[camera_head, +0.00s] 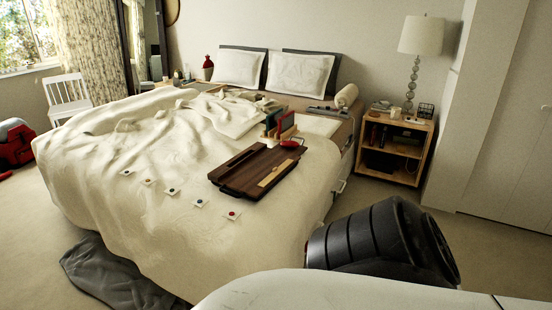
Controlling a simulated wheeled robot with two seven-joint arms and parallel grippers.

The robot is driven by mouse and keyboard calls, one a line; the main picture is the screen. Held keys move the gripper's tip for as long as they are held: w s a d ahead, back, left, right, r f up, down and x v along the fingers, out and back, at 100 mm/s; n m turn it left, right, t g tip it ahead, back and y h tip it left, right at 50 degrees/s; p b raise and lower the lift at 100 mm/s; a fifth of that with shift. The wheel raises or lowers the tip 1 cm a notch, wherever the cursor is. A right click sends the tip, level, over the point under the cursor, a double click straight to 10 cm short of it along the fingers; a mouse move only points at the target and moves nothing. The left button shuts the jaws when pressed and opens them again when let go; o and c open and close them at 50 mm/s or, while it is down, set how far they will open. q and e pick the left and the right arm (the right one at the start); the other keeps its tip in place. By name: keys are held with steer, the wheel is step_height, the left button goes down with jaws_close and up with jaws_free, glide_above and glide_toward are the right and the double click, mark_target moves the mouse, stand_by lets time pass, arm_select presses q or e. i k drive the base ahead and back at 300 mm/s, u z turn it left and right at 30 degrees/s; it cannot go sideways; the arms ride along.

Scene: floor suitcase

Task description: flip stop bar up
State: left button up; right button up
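A dark brown wooden board (232,180) lies on the near right part of the bed. It has a pale wooden strip (274,176) along its right side and a dark groove across its upper part. Behind it stand upright green and red panels (287,128), with a round red piece (292,144) low beside them. I cannot tell which part is the stop bar, or whether it is up or down. Neither gripper shows in the head view.
The bed (110,160) has a rumpled cream cover with several small cards bearing coloured dots. A nightstand (418,135) with a lamp (418,40) stands to the right. Grey cloth (115,275) lies on the floor at lower left. A red case (15,148) is at the left edge.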

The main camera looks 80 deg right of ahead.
mark_target(276, 171)
steer(key=z, duration=0.85)
steer(key=i, duration=2.35)
steer(key=z, duration=3.95)
